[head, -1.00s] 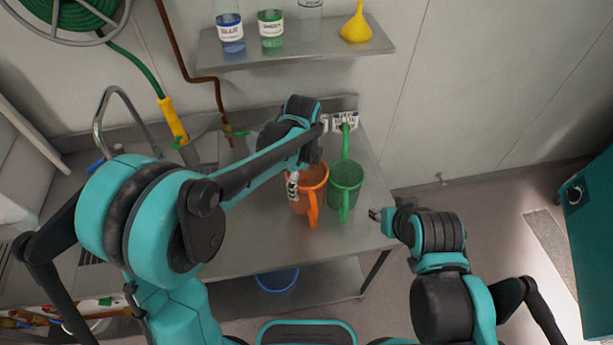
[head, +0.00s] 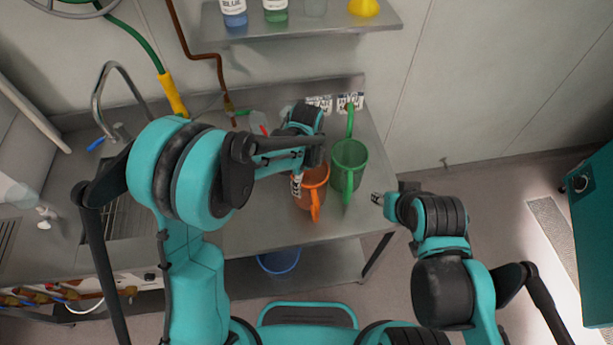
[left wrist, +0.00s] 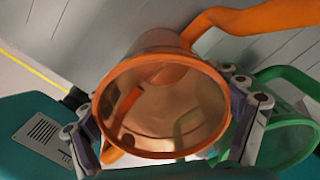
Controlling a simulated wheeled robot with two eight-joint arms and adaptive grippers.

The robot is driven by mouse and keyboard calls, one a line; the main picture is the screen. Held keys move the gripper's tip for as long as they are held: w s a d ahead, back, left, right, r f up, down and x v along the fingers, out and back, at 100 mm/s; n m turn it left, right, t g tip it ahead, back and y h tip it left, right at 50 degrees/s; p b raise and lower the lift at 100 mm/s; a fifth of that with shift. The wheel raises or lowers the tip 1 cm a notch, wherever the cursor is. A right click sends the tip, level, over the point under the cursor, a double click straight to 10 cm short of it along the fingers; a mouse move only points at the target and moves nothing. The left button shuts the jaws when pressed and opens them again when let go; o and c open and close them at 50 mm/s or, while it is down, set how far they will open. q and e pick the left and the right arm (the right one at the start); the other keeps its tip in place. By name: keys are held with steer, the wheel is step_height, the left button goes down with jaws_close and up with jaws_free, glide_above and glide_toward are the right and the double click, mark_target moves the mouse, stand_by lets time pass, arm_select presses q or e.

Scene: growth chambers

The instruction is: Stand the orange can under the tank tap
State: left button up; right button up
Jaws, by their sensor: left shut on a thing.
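The orange can (head: 314,192) is in my left gripper (head: 299,172), at the right part of the steel bench. In the left wrist view the can (left wrist: 160,65) shows its open rim and handle, with the left gripper's fingers (left wrist: 165,125) on opposite sides of it. I cannot tell if its base touches the bench. A translucent tank (head: 14,192) with a small white tap (head: 46,216) is at the left edge of the head view; the bench below the tap looks clear. My right gripper (head: 377,199) is small, right of the bench; its jaws are unclear.
A green can (head: 347,180) stands close right of the orange one. The sink with a curved faucet (head: 98,85) lies between the cans and the tank. A shelf (head: 300,32) with bottles hangs above. A blue bucket (head: 279,260) is under the bench.

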arm_select(q)
steer(key=o, duration=1)
steer(key=shift+f, duration=0.1)
steer(key=shift+o, duration=0.2)
